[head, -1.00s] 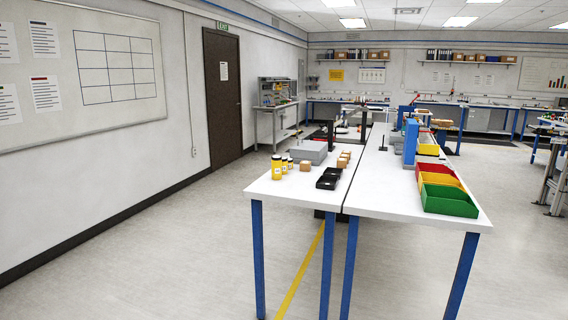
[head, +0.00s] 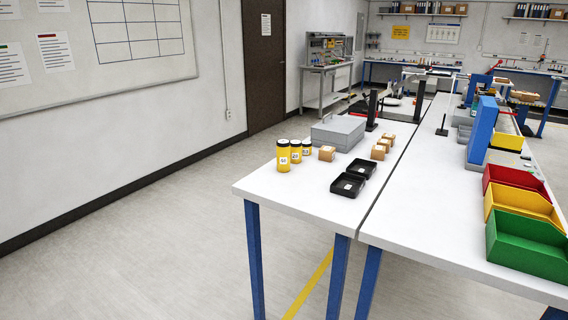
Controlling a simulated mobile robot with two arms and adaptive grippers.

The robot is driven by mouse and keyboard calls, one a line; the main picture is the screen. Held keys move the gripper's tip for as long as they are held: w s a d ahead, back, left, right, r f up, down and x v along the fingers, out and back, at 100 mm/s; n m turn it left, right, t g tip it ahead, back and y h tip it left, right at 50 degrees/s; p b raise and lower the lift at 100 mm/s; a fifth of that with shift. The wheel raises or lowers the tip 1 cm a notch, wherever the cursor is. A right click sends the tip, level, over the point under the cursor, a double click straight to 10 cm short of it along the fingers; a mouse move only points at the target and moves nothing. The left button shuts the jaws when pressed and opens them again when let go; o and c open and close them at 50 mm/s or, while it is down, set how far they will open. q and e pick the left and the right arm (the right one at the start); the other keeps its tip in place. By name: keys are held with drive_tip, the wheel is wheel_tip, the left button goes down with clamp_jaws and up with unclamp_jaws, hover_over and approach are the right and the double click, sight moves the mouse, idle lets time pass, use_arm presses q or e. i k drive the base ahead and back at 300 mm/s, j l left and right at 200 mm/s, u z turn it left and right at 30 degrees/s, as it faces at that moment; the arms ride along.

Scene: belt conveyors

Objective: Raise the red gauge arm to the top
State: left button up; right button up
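A blue upright stand (head: 481,132) rises from the right-hand table. Neither of my grippers is in view, and nothing of my arms shows.
Two white tables (head: 420,220) with blue legs stand close together ahead. Green (head: 525,246), yellow (head: 520,205) and red (head: 512,180) bins line the near right edge. Yellow jars (head: 283,156), black trays (head: 347,186) and a grey case (head: 338,132) are on the left table. The left floor is clear.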

sight(363, 111)
drive_tip(key=i+z, duration=0.25)
drive_tip(key=i, duration=0.35)
drive_tip(key=i+j+z, duration=0.25)
drive_tip(key=i, duration=0.4)
drive_tip(key=i+j+z, duration=0.35)
drive_tip(key=j, duration=0.85)
drive_tip(key=i+j+z, duration=0.3)
drive_tip(key=j, duration=1)
drive_tip(key=j+z, duration=0.35)
drive_tip(key=j, duration=0.9)
drive_tip(key=i+j, duration=0.15)
drive_tip(key=j, duration=0.25)
drive_tip(key=i+j+z, duration=0.1)
drive_tip(key=j, duration=0.25)
drive_tip(key=i+j, duration=0.15)
drive_tip(key=j, duration=0.25)
drive_tip(key=i+j+z, duration=0.15)
drive_tip(key=j, duration=0.2)
